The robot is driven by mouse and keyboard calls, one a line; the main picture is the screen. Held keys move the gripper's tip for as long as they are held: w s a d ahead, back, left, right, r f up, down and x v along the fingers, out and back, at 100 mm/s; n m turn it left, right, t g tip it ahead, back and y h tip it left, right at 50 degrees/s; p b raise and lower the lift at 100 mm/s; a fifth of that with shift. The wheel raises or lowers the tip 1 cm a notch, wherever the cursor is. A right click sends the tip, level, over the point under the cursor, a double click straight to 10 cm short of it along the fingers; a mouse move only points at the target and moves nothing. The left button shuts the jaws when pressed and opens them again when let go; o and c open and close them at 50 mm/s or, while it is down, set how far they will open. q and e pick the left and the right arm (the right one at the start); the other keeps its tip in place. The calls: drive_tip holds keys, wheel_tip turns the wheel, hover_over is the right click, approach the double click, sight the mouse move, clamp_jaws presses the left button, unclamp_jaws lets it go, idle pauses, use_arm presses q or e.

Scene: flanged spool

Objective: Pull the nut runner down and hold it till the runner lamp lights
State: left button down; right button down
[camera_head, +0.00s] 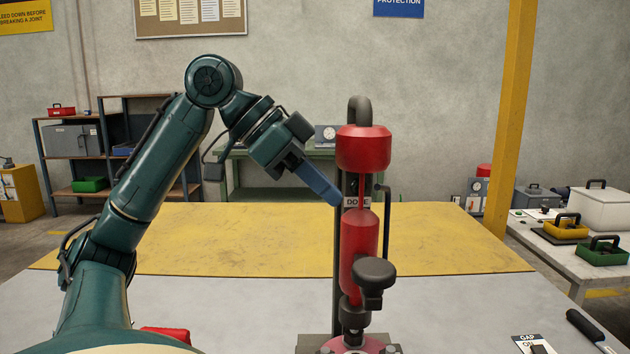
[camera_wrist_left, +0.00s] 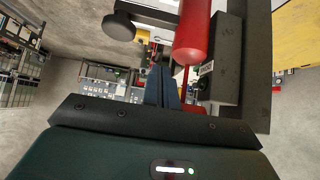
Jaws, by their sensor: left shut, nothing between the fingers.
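The nut runner (camera_head: 358,245) stands upright on a dark column. It has a red body, a red upper head (camera_head: 363,150) and a dark knobbed handle (camera_head: 374,272) low at its front. A partly covered label plate (camera_head: 352,201) sits on the column; I cannot make out a lit lamp. My left gripper (camera_head: 337,202) is shut and empty, its blue fingers beside the column, just left of the thin rod between head and body. My right gripper is out of view.
A yellow mat (camera_head: 220,235) covers the back of the grey table. A black-handled tool (camera_head: 585,325) and a printed card (camera_head: 532,344) lie at the front right. A yellow post (camera_head: 510,110) rises behind. The table left of the runner is mostly clear.

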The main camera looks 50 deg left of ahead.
use_arm(q)
hover_over(352, 242)
drive_tip(key=s+d, duration=0.2)
wheel_tip(352, 242, down, 4)
drive_tip(key=shift+w+a+f+p, duration=0.1)
drive_tip(key=shift+w+a+p, duration=0.05)
drive_tip(key=shift+p, duration=0.25)
wheel_tip(352, 242, down, 3)
drive_tip(key=shift+f+b, duration=0.2)
drive_tip(key=shift+b, duration=0.15)
drive_tip(key=shift+f, duration=0.3)
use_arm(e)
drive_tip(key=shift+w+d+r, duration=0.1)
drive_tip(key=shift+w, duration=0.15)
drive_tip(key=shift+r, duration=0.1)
